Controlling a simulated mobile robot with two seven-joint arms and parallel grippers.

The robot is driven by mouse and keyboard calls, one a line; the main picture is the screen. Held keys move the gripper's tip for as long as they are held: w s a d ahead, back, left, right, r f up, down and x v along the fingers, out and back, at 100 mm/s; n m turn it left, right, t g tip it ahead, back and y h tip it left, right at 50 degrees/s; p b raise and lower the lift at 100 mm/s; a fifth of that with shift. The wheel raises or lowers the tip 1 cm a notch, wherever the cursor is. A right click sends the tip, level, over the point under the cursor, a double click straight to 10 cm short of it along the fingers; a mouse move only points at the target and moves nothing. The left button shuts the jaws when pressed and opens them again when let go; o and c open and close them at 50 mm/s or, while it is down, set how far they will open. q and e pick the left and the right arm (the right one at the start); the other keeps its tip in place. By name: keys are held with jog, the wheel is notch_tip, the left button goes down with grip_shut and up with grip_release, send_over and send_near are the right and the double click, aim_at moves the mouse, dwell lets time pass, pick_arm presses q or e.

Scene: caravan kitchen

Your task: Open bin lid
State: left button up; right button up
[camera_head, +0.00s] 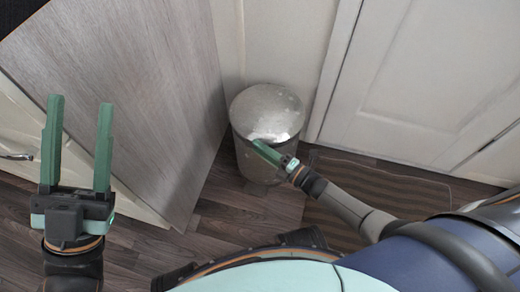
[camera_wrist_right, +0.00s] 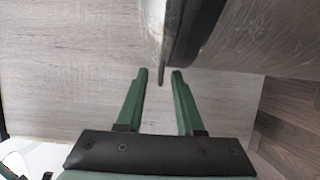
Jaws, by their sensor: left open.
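The bin (camera_head: 262,150) is a metal cylinder on the floor, and its shiny domed lid (camera_head: 268,108) looks shut. My right gripper (camera_head: 268,153) is at the bin's front side, just below the lid's rim. In the right wrist view my right gripper (camera_wrist_right: 160,76) is open. A small thin tab (camera_wrist_right: 163,77) by the bin's dark rim (camera_wrist_right: 190,30) shows between its fingertips; I cannot tell if they touch it. My left gripper (camera_head: 78,145) is open and empty, away from the bin at the left.
A grey wooden panel (camera_head: 135,80) stands close at the bin's left. White cabinet doors (camera_head: 425,80) are behind and to the right. A brown striped mat (camera_head: 370,195) lies on the dark wood floor to the right of the bin.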

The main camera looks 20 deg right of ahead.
jog(key=shift+w+a, duration=0.15)
jog(key=shift+w, duration=0.05)
grip_shut()
dwell(1.4)
